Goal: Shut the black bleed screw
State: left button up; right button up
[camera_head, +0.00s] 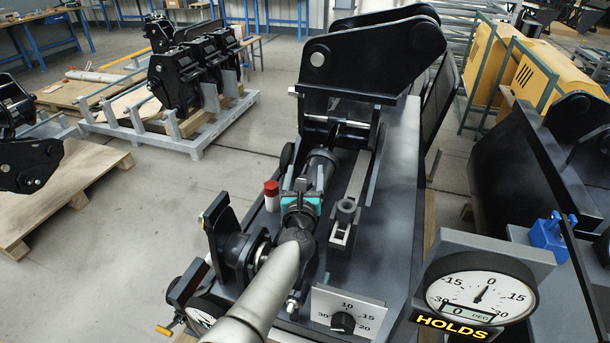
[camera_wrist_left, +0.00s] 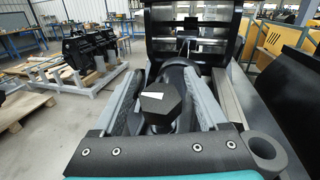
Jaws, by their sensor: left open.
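The black bleed screw (camera_wrist_left: 160,100) shows in the left wrist view as a hex head with a white mark on top. It stands between the two fingers of my left gripper (camera_wrist_left: 163,78), which are open on either side of it. I cannot tell whether either finger touches it. In the head view my left gripper (camera_head: 311,180), with its teal band, is over the dark cylinder in the middle of the machine. The screw is hidden or too small to make out there. My right gripper is not in view.
A red-capped white post (camera_head: 271,197) stands left of my gripper, and a grey bracket with a ring (camera_head: 346,212) stands right. A knob panel (camera_head: 350,305) is in front. A round gauge (camera_head: 481,297) reads near 0 above a "HOLDS" sign. A blue part (camera_head: 548,236) is at the right.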

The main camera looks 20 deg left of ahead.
pick_arm(q)
grip_shut()
dwell(0.7)
